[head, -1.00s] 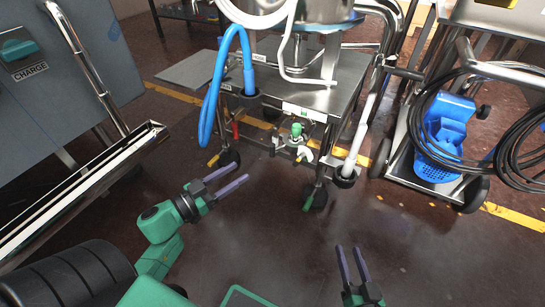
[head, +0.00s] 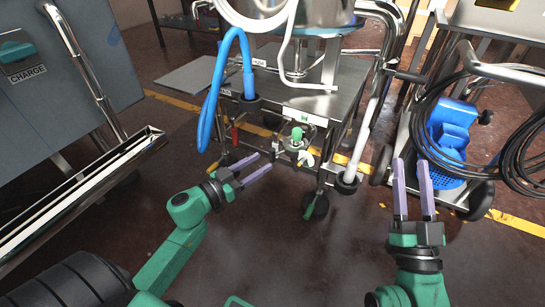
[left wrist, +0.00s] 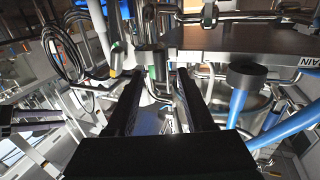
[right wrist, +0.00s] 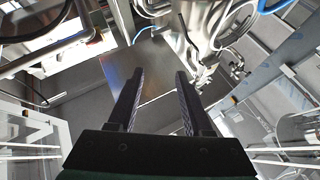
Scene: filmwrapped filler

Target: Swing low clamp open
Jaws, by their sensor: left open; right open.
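The low clamp (head: 297,142) is a small metal fitting with a green knob, hanging under the front edge of the steel cart (head: 330,92). Whether it is open or shut is too small to tell. My left gripper (head: 263,162) is open and empty, just left of and a little below the clamp, fingers pointing at it and apart from it. In the left wrist view the open fingers (left wrist: 161,74) point in among the pipes under the cart, with a green part at the left fingertip. My right gripper (head: 411,162) is open and empty, well right of the clamp.
A blue hose (head: 206,115) loops down at the cart's left. A white pipe (head: 362,148) slopes down at its right. A blue pump (head: 450,130) and coiled black cable (head: 515,150) stand on another cart at right. A grey charge cabinet (head: 70,75) is at left. Floor in front is clear.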

